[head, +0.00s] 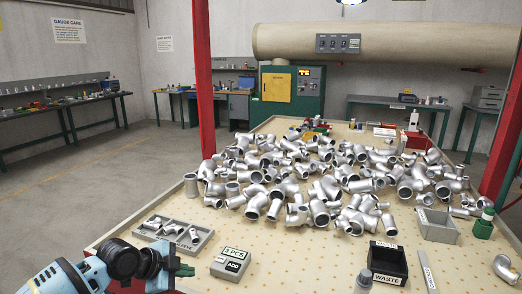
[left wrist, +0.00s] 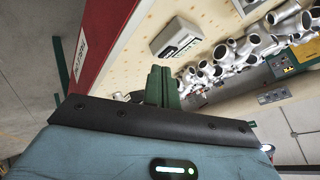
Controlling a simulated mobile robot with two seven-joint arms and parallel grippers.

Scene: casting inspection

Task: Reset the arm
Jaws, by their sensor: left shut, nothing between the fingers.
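My left arm comes in at the bottom left of the head view, with its gripper (head: 183,270) low by the table's front left corner. In the left wrist view the green fingers of this gripper (left wrist: 162,84) are together, with nothing between them. My right gripper is not in view. The perforated table (head: 150,205) carries a large heap of silvery pipe castings (head: 300,175). The grey divided tray (head: 205,237) with a few small castings lies just beyond my left gripper. A grey box marked "3 PCS" and "ADD" (head: 231,263) sits to the gripper's right.
A black bin marked WASTE (head: 388,262) and a grey bin (head: 437,228) stand at the right front. Red posts rise at the left (head: 203,80) and right (head: 503,130) of the table. The table front between the grey box and the waste bin is mostly clear.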

